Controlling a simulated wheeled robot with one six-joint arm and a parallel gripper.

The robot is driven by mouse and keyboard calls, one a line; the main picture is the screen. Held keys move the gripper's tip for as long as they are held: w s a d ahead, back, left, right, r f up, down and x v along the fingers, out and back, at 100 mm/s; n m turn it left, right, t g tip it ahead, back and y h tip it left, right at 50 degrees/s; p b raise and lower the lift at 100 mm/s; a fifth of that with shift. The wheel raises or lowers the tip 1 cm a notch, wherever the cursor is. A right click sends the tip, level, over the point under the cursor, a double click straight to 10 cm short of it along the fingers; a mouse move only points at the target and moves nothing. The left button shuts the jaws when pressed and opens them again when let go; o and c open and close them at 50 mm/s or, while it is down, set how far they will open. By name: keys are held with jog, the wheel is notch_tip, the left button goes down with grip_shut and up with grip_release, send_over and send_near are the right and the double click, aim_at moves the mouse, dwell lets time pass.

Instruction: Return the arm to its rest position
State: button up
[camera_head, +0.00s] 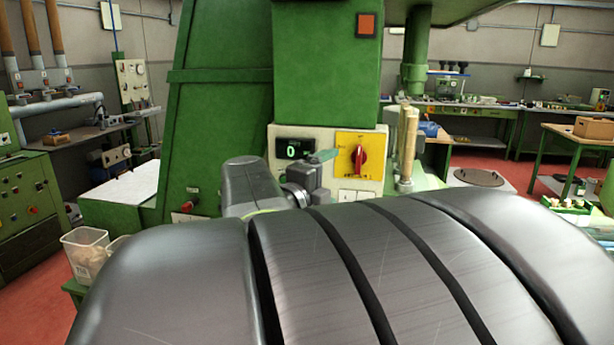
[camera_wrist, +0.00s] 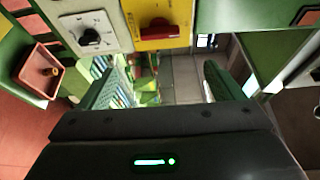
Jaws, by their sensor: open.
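My dark grey arm stretches forward across the head view, with its wrist in front of the green machine's control panel (camera_head: 337,180). My gripper (camera_head: 322,157) is small there, with a green finger beside the panel, and is partly hidden by the wrist. In the wrist view my gripper (camera_wrist: 158,80) shows two green fingers wide apart, with nothing held between them; only the distant room shows in the gap. The yellow plate with a red rotary switch (camera_wrist: 157,28) is above the fingers in that view.
The green machine (camera_head: 325,60) stands close in front. Two pale upright rods (camera_head: 408,145) stand right of the panel. A clear plastic tub (camera_head: 86,253) is at the left. In the wrist view a red square tray (camera_wrist: 45,72) is near the left finger. Benches line the back wall.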

aim_at(360, 161)
jog(key=shift+s+a, duration=0.2)
jog(key=shift+s, duration=0.1)
jog(key=p+x, duration=0.1)
jog(key=x, duration=1.3)
jog(key=shift+a, duration=0.1)
jog(key=shift+s+a, duration=0.1)
